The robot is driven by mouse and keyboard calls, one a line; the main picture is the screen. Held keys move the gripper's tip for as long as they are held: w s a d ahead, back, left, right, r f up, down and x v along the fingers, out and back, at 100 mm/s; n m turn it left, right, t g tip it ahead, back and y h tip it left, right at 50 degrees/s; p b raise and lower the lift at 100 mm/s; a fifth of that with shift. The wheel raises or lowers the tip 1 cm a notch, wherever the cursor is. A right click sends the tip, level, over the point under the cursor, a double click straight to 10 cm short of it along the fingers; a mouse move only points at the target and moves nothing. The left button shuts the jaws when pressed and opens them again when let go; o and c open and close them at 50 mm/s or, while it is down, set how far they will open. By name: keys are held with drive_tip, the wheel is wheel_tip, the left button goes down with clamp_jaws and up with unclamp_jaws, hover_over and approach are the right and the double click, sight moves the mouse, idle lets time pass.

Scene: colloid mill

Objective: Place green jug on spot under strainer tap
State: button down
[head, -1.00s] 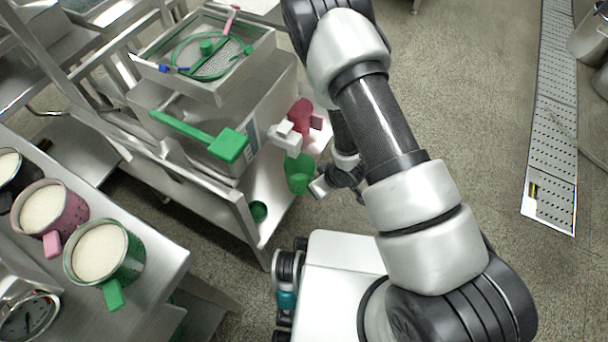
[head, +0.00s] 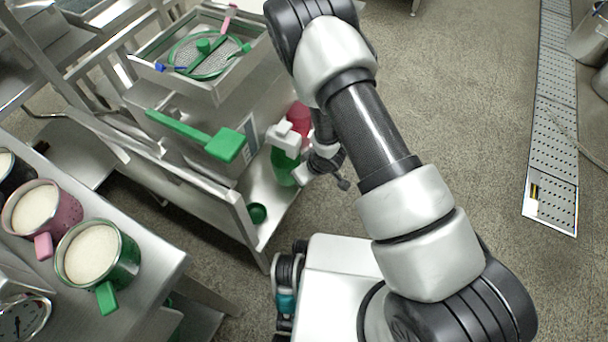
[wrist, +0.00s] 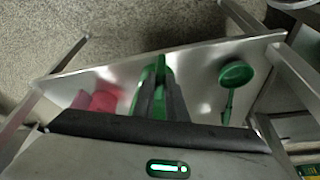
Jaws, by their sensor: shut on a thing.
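The green jug (head: 284,169) is over the steel lower shelf, close below the white block-like tap (head: 283,137) on the strainer unit's side. The jug's top is partly hidden behind the tap. My gripper (head: 303,172) is shut on the jug from its right side. In the wrist view the dark fingers (wrist: 163,98) close on the green jug (wrist: 146,88), hiding much of it. I cannot tell whether the jug's base touches the shelf. The strainer (head: 207,55) with a green rim lies in the top tray.
A red jug (head: 300,117) stands just behind the green one; it also shows in the wrist view (wrist: 104,101). A small green ladle (wrist: 236,75) lies on the shelf (wrist: 200,75). A green paddle (head: 226,145) sticks out above. Filled mugs (head: 93,252) stand on the left table.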

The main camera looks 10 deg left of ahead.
drive_tip(key=c, duration=1.8)
unclamp_jaws()
drive_tip(key=shift+o, duration=0.2)
